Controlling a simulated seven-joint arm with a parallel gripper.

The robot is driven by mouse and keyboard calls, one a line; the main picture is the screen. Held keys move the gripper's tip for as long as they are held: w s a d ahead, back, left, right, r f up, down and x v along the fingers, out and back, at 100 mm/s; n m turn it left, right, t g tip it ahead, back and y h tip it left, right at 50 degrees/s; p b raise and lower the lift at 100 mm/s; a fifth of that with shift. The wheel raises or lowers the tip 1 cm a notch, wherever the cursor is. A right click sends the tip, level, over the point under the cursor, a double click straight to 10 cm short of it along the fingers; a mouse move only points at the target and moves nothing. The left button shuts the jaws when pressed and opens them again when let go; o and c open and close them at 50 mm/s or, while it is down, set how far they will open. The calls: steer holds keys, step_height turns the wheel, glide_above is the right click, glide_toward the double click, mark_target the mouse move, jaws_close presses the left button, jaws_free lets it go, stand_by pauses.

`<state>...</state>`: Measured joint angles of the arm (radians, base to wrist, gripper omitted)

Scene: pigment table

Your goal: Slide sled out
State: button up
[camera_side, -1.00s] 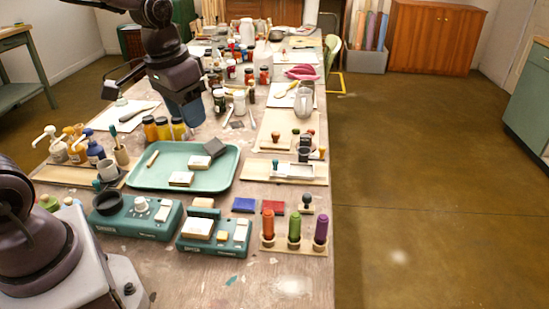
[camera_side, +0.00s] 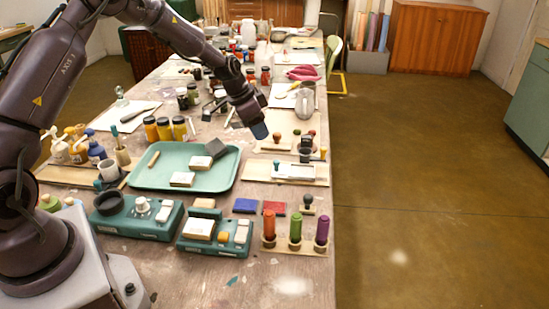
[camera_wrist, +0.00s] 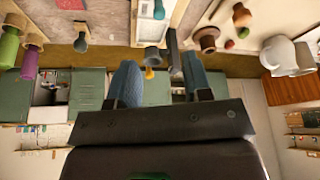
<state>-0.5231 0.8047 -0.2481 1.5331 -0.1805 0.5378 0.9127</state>
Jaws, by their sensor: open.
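I cannot tell for certain which part is the sled. A white shallow tray-like piece (camera_side: 293,172) lies on a wooden board (camera_side: 257,171) at the table's right edge, with a teal-knobbed stamp (camera_side: 276,165) at its left and a dark upright block (camera_side: 304,153) behind it. In the wrist view a white-framed piece (camera_wrist: 146,32) shows at the top, with a grey cup-like part (camera_wrist: 152,56) and a dark upright (camera_wrist: 173,52) between my fingers. My gripper (camera_side: 260,131) has blue fingers and hangs above and behind the board. In the wrist view my gripper (camera_wrist: 162,80) is open and empty.
A green tray (camera_side: 150,181) with small blocks lies left of the board. Orange, green and purple handled tools (camera_side: 295,228) stand in front. Bare floor (camera_side: 430,200) lies beyond the right edge.

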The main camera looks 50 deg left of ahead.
mark_target(276, 161)
steer(key=x, duration=1.1)
steer(key=shift+f, duration=0.25)
steer(key=shift+c, duration=0.2)
